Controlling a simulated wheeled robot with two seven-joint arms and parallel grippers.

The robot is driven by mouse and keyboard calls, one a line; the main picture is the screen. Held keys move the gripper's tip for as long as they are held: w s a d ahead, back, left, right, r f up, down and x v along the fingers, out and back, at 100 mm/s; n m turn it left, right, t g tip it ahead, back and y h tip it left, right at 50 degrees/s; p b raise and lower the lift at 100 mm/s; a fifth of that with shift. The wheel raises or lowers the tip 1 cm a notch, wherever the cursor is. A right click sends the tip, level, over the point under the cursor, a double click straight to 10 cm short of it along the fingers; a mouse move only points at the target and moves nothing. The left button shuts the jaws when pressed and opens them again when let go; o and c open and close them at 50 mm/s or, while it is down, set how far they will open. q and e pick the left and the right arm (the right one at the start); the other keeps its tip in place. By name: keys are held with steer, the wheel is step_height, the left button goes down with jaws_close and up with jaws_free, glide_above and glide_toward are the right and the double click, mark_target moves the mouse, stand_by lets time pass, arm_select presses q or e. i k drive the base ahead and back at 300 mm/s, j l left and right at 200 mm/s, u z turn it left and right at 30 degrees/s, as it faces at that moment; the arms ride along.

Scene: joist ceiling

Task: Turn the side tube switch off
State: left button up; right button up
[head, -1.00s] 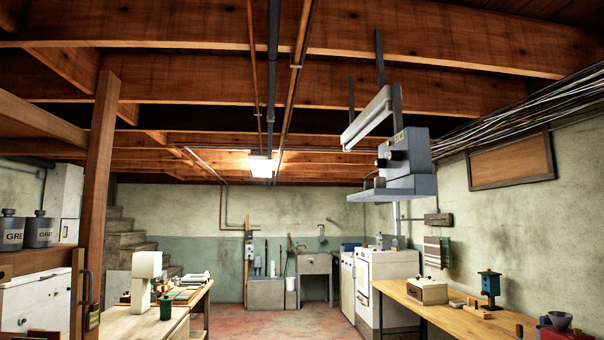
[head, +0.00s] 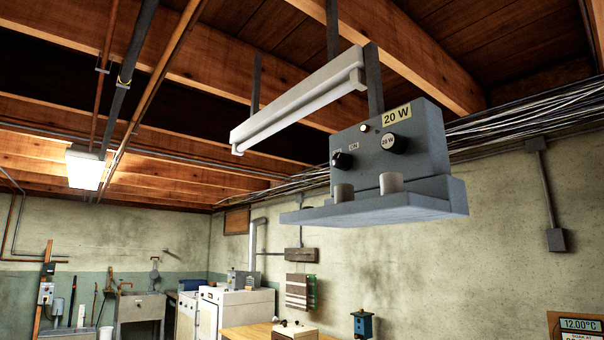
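A grey switch box (head: 425,140) hangs from the ceiling joists on dark straps, right of the middle in the head view. It carries a yellow "20 W" label (head: 397,115), a black knob (head: 342,161) beside an "ON" mark, and a second dark knob (head: 395,143) marked "20 W". A small pale round part (head: 364,128) sits near its top. A white tube fixture (head: 296,101), which looks unlit, hangs to its left. Two short light cylinders stand on the box's grey ledge (head: 390,209). Neither of my grippers is in view.
A lit ceiling lamp (head: 84,168) hangs at the left. Below are a wooden bench (head: 245,334) with a pale box (head: 296,330), a blue device (head: 362,324) and white appliances (head: 235,307). The space around the hanging box looks clear. Cables run along the right wall.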

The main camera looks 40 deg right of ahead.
mark_target(341, 161)
steer(key=i+j+z, duration=0.1)
steer(key=i+z, duration=0.35)
steer(key=i+j+z, duration=0.15)
steer(key=i+z, duration=0.15)
steer(key=z, duration=0.2)
steer(key=i+j+z, duration=0.3)
steer(key=z, duration=0.15)
